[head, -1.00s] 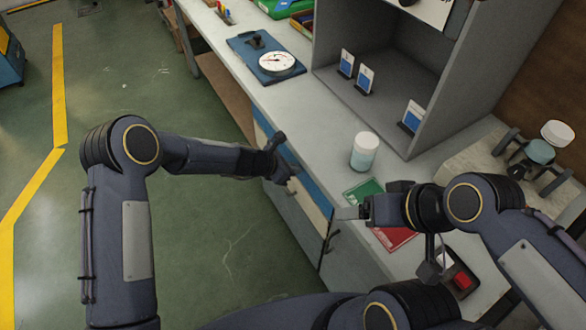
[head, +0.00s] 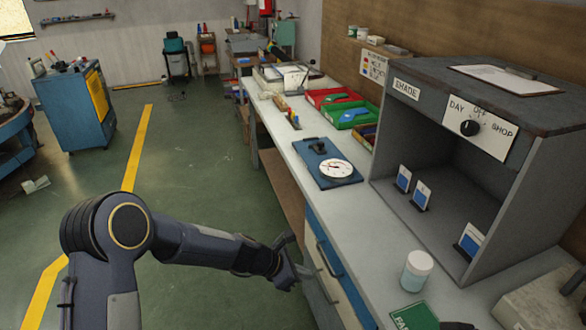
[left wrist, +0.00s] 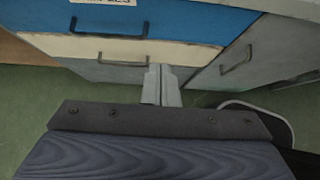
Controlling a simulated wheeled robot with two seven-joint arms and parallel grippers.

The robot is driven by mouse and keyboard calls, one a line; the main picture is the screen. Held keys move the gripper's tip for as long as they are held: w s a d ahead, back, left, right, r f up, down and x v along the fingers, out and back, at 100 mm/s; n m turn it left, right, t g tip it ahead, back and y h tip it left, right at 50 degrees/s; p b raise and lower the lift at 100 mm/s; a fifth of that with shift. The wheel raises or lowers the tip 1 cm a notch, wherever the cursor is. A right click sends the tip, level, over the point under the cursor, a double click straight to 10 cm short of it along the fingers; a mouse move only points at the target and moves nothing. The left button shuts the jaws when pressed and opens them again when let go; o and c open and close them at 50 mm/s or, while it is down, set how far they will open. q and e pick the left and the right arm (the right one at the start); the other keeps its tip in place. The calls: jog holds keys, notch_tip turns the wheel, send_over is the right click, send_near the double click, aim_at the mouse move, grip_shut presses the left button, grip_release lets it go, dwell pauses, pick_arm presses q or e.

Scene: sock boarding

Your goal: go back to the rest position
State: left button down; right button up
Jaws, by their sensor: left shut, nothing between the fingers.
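My left gripper (head: 301,274) is shut and empty. It hangs beside the bench's drawer front, with the arm coming in from the left over the green floor. In the left wrist view my left gripper (left wrist: 161,86) shows two grey fingers together, pointing at the drawers. Whether it touches the drawers I cannot tell. My right gripper is out of the head view; only a small dark part shows at the bottom edge near the green card.
The workbench (head: 345,228) carries a white-lidded jar (head: 416,271), a green card (head: 414,317), a blue board with a dial (head: 336,169) and a grey light booth (head: 540,185). Blue and cream drawers (head: 328,262) with handles face my left arm. The floor (head: 200,185) left is open.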

pick_arm(q)
jog(key=s+a+r+m+t+y+p, duration=0.1)
jog(key=s+a+r+m, duration=0.35)
jog(key=a+r, duration=0.35)
jog(key=s+a+r+m+p, duration=0.1)
jog(key=s+a+r+m, duration=0.35)
jog(key=r, duration=0.55)
jog(key=s+a+r+m+t+y, duration=0.1)
jog(key=s+a+m+y, duration=0.1)
jog(key=s+a+m, duration=0.3)
jog(key=s+a+r+m+t+y+p, duration=0.1)
jog(key=s+a+m, duration=0.4)
jog(key=s, duration=0.9)
jog(key=a+y, duration=0.1)
jog(key=a, duration=0.2)
jog(key=shift+s+r, duration=0.25)
jog(key=shift+r, duration=0.1)
